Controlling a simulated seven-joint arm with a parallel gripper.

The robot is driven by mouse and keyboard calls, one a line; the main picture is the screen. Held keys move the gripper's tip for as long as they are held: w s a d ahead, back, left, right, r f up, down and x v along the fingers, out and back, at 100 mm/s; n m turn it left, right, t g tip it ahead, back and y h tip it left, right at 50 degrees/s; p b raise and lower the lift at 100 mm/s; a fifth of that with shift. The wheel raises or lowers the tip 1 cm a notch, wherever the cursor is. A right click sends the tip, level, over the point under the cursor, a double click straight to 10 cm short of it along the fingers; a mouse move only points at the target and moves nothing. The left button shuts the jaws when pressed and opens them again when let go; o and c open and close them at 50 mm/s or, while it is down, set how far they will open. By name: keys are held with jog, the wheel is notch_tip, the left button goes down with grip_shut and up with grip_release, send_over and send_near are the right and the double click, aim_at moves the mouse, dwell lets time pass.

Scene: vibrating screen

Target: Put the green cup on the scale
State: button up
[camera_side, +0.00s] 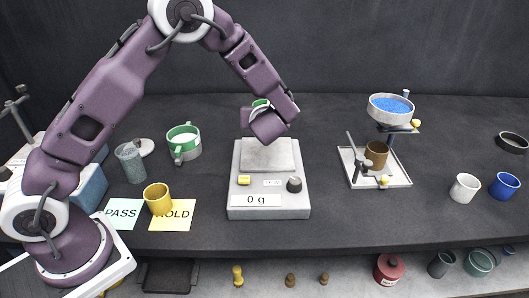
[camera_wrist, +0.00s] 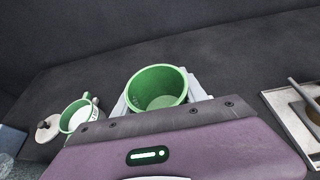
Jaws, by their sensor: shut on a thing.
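The green cup (camera_side: 260,102) shows only as a green rim behind my gripper (camera_side: 264,120) in the side view; the rest of it is hidden. In the wrist view the green cup (camera_wrist: 157,88) is seen from above, open, empty and just beyond the gripper body. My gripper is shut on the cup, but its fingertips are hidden. The scale (camera_side: 269,206) has a square metal pan (camera_side: 268,156), and its display reads 0 g. The gripper and cup appear above the back of the pan.
A green-and-white handled pot (camera_side: 183,144) stands left of the scale, with a grey speckled cylinder (camera_side: 131,163) and a yellow cup (camera_side: 158,198) nearby. A stand with a blue-filled bowl (camera_side: 390,109) is at right. White (camera_side: 464,187) and blue (camera_side: 503,186) cups stand farther right.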

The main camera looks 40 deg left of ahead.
jog(key=f, duration=0.6)
jog(key=w+f, duration=0.1)
jog(key=f, duration=0.2)
jog(key=shift+d+f, duration=0.1)
jog(key=shift+f, duration=0.05)
jog(key=o, duration=1.3)
jog(key=shift+f, duration=0.15)
